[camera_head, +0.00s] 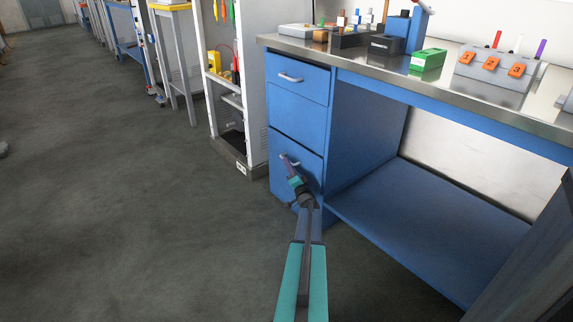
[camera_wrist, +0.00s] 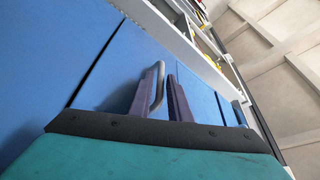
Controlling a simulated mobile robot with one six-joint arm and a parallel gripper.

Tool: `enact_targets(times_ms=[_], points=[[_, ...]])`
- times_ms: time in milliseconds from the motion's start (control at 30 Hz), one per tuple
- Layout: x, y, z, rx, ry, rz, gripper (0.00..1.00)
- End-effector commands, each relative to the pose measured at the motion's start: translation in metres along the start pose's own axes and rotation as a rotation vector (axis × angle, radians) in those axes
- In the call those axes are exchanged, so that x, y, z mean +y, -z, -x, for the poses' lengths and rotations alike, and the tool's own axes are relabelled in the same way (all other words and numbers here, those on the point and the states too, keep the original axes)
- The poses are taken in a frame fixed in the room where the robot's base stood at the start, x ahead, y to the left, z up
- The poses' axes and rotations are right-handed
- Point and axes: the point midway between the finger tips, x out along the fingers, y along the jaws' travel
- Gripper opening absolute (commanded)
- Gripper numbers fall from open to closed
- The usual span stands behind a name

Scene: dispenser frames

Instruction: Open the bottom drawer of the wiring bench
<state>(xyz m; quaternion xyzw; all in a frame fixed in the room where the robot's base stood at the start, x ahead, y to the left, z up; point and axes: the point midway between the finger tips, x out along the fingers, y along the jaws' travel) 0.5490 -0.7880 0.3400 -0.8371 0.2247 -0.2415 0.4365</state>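The blue wiring bench has a drawer column at its left end. Its bottom drawer (camera_head: 311,178) sits flush in the column and looks closed. My gripper (camera_head: 286,160) is at this drawer's handle, coming from the front and below. In the wrist view, the grey bar handle (camera_wrist: 160,85) shows between the two dark purple fingers of my gripper (camera_wrist: 166,76), close along the left finger. A narrow gap shows towards the right finger. Whether the fingers press on the bar is unclear. My gripper hides part of the handle in the head view.
The upper drawer (camera_head: 297,85) with its own handle is closed above. A low blue shelf (camera_head: 425,220) lies right of the column. A white tool cabinet (camera_head: 252,80) stands close on the left. The grey floor (camera_head: 130,200) in front is clear.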

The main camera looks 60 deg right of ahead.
Motion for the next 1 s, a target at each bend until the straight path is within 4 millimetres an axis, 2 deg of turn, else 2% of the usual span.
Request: enact_targets(times_ms=[100, 233, 633, 667, 767, 1000], points=[[0.002, -0.001, -0.016, 0.000, 0.002, 0.001, 0.17], [0.001, -0.001, -0.025, 0.000, 0.001, 0.001, 0.17], [0.000, 0.000, -0.029, 0.000, 0.000, 0.000, 0.17], [0.000, 0.000, -0.029, 0.000, 0.000, 0.000, 0.15], [0.000, 0.000, -0.029, 0.000, 0.000, 0.000, 0.00], [0.001, 0.001, -0.031, 0.000, 0.000, 0.000, 0.00]])
